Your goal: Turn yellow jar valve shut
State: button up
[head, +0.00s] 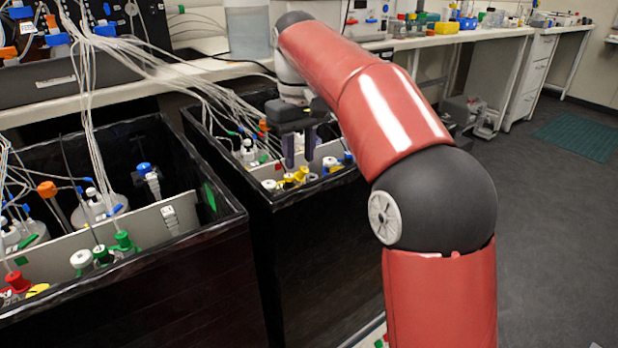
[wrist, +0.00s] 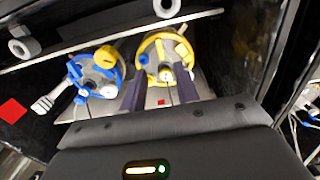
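The yellow jar (wrist: 146,48) stands in the wrist view with a yellow ring and yellow fittings on its top. A yellow valve-like piece (wrist: 183,52) sits on its right side, near the tip of my right finger. In the head view its yellow parts (head: 295,178) show below my gripper, in the right-hand black box. My gripper (wrist: 160,78) points down at the jar with its two dark purple fingers apart, one at each side of the jar top. Nothing is clearly held between them. In the head view my gripper (head: 300,150) is partly hidden by the box contents.
A blue-fitted jar (wrist: 95,70) stands close left of the yellow one. The black box wall (head: 310,195) rises in front. Pale tubes (head: 190,85) run down into the box at the left. Another black box (head: 130,275) with jars stands left; open floor (head: 550,220) lies right.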

notch_tip(320, 180, down, 7)
jog(key=shift+s+r+b, duration=0.1)
jog(key=shift+b, duration=0.55)
grip_shut()
